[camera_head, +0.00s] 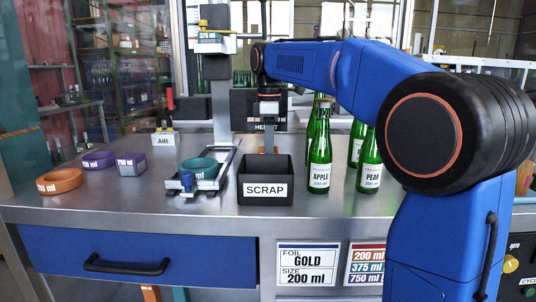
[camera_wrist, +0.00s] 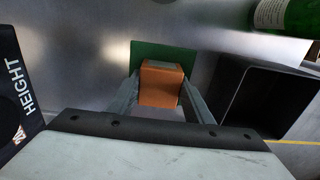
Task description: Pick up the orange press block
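The orange press block (camera_wrist: 161,85) sits between the two fingers of my gripper (camera_wrist: 160,92) in the wrist view, over a green square pad (camera_wrist: 176,54). The fingers lie close along its left and right sides; whether they press on it is unclear. In the head view my gripper (camera_head: 268,132) points straight down behind the scrap bin. Small orange parts of the block (camera_head: 276,150) show beside the finger there. The bin hides its lower part.
The black SCRAP bin (camera_head: 265,190) stands just in front of my gripper. Green bottles (camera_head: 320,150) stand to its right. A teal ring (camera_head: 199,168) sits in a metal fixture to the left. The HEIGHT-marked unit (camera_wrist: 18,85) is close by.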

